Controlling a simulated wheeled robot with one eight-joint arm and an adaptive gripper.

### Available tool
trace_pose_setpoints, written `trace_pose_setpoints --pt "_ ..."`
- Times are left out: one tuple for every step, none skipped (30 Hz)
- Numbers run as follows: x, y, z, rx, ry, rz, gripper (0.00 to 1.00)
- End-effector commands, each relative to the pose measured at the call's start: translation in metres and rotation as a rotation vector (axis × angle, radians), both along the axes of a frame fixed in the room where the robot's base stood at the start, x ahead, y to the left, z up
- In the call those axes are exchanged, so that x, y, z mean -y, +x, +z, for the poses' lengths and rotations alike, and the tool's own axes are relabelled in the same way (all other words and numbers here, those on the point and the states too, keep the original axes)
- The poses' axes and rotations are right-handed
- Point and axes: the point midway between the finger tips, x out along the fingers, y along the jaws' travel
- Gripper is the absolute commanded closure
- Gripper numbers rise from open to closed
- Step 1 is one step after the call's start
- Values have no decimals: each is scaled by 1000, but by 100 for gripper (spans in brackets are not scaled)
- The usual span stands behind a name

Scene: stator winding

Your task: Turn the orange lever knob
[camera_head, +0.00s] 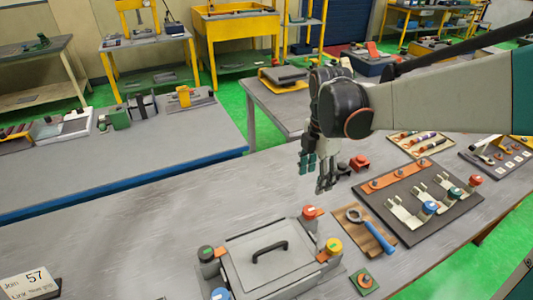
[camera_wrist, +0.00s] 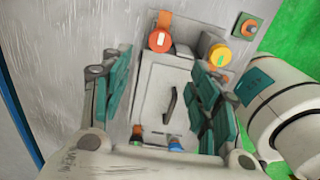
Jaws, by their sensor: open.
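A grey box (camera_head: 268,262) with a black-handled lid stands on the near table, with coloured knobs at its corners. Its orange knob (camera_head: 309,212) is at the far corner; it also shows in the wrist view (camera_wrist: 160,41), at the top. My gripper (camera_head: 316,176) is open, pointing down above the table beyond the box, apart from every knob.
A wrench with a blue handle (camera_head: 376,236) lies on a brown board right of the box. A small green block with an orange knob (camera_head: 364,281) is nearer. Red parts (camera_head: 359,162) lie near my gripper. The table left of the box is mostly clear.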

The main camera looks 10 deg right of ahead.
Motion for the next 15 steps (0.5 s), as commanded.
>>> trace_pose_setpoints --pt "0 1 -7 0 0 0 44" --pt "0 1 -11 0 0 0 44" --pt "0 1 -17 1 0 -1 44" --pt "0 1 -22 1 0 -1 44" --pt "0 1 -28 1 0 -1 44" --pt "0 1 -36 1 0 -1 44" --pt "0 1 -42 1 0 -1 44" --pt "0 1 -48 1 0 -2 44" --pt "0 1 -56 1 0 -2 44" --pt "0 1 -62 1 0 -2 44" --pt "0 1 -68 2 1 -2 44" --pt "0 1 -76 2 1 -2 44" --pt "0 1 -82 2 1 -2 44" --pt "0 1 -87 2 0 -2 44" --pt "0 1 -95 2 0 -2 44"
